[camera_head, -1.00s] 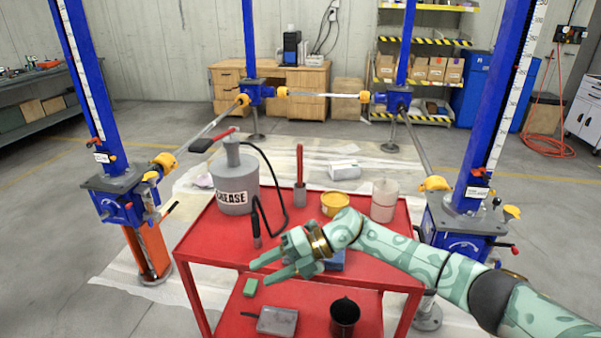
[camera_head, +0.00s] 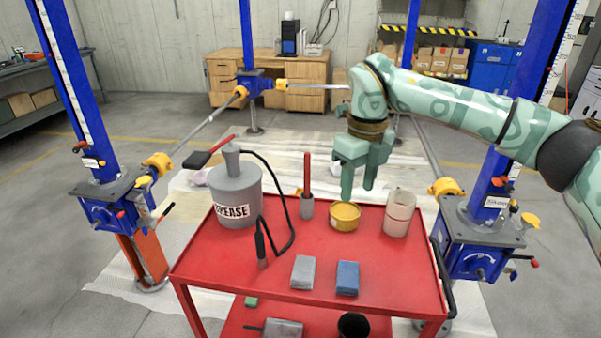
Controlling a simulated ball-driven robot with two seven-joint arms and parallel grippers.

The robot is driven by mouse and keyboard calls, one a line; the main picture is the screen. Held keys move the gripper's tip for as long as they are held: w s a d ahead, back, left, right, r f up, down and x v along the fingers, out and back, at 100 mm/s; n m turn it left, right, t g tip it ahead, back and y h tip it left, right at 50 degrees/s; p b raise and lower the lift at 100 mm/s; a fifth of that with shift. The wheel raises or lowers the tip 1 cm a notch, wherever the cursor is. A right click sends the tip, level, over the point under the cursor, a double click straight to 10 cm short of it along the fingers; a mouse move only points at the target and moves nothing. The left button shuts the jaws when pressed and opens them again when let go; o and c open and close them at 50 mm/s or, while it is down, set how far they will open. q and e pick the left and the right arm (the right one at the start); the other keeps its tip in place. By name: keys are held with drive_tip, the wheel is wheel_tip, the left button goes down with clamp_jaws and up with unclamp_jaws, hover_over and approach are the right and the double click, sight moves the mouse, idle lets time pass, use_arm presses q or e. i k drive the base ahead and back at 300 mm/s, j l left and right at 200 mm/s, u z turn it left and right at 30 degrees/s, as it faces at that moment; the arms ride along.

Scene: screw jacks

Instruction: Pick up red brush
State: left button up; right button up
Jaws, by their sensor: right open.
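The red brush (camera_head: 307,172) stands upright on the red cart's top, with its red handle up and a grey lower part (camera_head: 307,207). It is between the grease can and a yellow tin. My right gripper (camera_head: 358,192) points down, to the right of the brush and apart from it. Its two fingers are open with nothing between them. The fingertips appear just above or behind the yellow tin (camera_head: 344,216); the exact depth is hard to tell. My left gripper is not in view.
The grease can (camera_head: 236,195) with its black hose stands left on the cart (camera_head: 200,262). A pale canister (camera_head: 399,213) is at right. A grey block (camera_head: 303,272) and a blue block (camera_head: 347,278) lie near the front. Blue jack columns flank the cart.

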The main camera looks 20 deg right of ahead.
sight(307, 156)
drive_tip(key=i, duration=1.1)
